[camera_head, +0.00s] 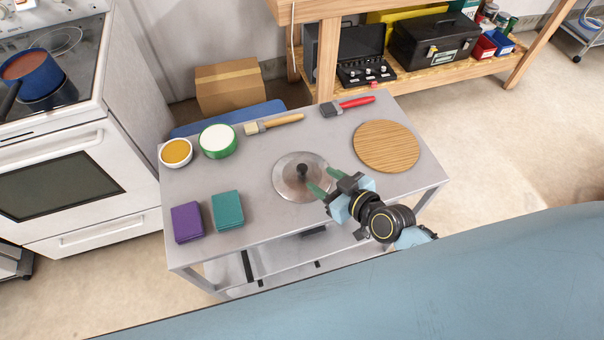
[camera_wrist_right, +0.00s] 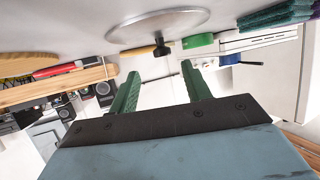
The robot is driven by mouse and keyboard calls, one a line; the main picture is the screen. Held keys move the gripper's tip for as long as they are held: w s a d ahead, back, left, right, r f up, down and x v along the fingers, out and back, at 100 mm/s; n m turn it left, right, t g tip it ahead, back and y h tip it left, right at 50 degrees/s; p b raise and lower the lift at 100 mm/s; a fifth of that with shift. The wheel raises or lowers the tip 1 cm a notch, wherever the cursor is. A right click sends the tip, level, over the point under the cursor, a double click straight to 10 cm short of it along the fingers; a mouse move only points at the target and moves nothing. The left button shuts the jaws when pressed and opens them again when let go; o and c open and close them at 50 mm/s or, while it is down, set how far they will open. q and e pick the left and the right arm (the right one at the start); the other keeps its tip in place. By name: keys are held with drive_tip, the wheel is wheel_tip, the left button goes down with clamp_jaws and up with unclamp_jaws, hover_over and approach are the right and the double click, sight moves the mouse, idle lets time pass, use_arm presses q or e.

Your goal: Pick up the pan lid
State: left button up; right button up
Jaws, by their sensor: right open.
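The pan lid (camera_head: 287,186) is a round, pale metal disc with a dark knob (camera_head: 302,171), lying knob-up on the grey table (camera_head: 250,240). My right gripper (camera_head: 325,181) has green fingers and is open and empty. It reaches in from the right, with its fingertips near the lid's right side, just short of the knob. The right wrist view is upside down; there the lid (camera_wrist_right: 155,25) and its knob (camera_wrist_right: 163,47) are ahead of the open fingers (camera_wrist_right: 160,70), with nothing between them. My left gripper is not in view.
A round wooden board (camera_head: 386,146) lies right of the lid. Behind are a red brush (camera_head: 347,104) and a wooden-handled brush (camera_head: 274,123). To the left are a green-rimmed bowl (camera_head: 218,141), a yellow-filled bowl (camera_head: 176,152), teal cloths (camera_head: 227,210) and purple cloths (camera_head: 187,222).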

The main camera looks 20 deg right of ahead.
sight(305, 169)
drive_tip(key=x, duration=0.6)
drive_tip(key=shift+w+a+f, duration=0.1)
drive_tip(key=shift+a+f, duration=0.05)
drive_tip(key=shift+a, duration=0.1)
clamp_jaws()
